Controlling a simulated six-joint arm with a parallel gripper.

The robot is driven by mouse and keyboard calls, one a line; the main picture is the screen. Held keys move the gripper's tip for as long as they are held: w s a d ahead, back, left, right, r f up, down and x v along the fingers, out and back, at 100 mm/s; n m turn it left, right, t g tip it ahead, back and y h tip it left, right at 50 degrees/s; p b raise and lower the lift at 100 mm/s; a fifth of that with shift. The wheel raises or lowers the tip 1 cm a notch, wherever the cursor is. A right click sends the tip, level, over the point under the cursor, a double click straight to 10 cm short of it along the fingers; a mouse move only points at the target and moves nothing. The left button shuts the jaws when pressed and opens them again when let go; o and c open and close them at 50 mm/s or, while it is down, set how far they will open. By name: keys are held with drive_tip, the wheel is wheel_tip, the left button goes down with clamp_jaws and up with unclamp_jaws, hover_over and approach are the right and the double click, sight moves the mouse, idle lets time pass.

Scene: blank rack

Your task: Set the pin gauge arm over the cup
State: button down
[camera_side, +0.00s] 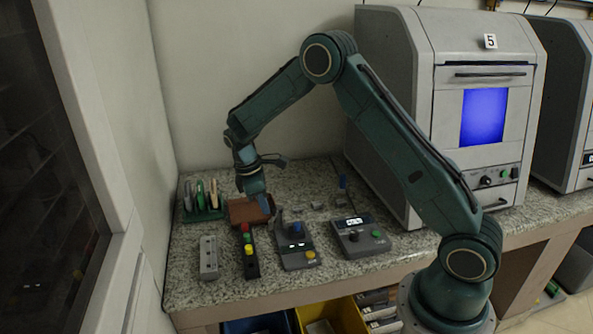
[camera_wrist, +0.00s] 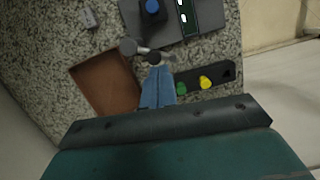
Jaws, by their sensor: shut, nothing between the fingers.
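The wrist view shows the blue piece (camera_wrist: 152,8) at the top edge. A grey part with rounded ends (camera_wrist: 129,46), perhaps the gauge arm, lies off the unit's near edge, beside the blue fingertips. I cannot tell which part is the cup. My gripper (camera_side: 264,210) is shut and empty, pointing down by the brown tray; its blue fingers also show in the wrist view (camera_wrist: 157,72). Contact with the grey part is unclear.
The brown tray (camera_wrist: 108,82) lies beside the fingers. A black button box (camera_side: 250,262), a grey block (camera_side: 208,258) and a control box with a display (camera_side: 360,238) stand along the front. A green tool rack (camera_side: 204,215) is at left, a large grey machine (camera_side: 430,120) at right.

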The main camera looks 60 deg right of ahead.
drive_tip(key=shift+s, duration=0.1)
drive_tip(key=shift+s+n+t+h, duration=0.15)
drive_tip(key=shift+s+n, duration=0.25)
drive_tip(key=shift+n, duration=0.4)
drive_tip(key=shift+s+n+t+h, duration=0.15)
drive_tip(key=shift+s+n, duration=0.2)
drive_tip(key=shift+n, duration=0.45)
drive_tip(key=s+d+n, duration=0.1)
drive_tip(key=n, duration=0.2)
drive_tip(key=s+n+t, duration=0.1)
drive_tip(key=n, duration=0.2)
drive_tip(key=s+d+n+t, duration=0.1)
drive_tip(key=s+n, duration=0.1)
drive_tip(key=n, duration=0.1)
drive_tip(key=shift+d, duration=0.35)
drive_tip(key=shift+s+d, duration=0.1)
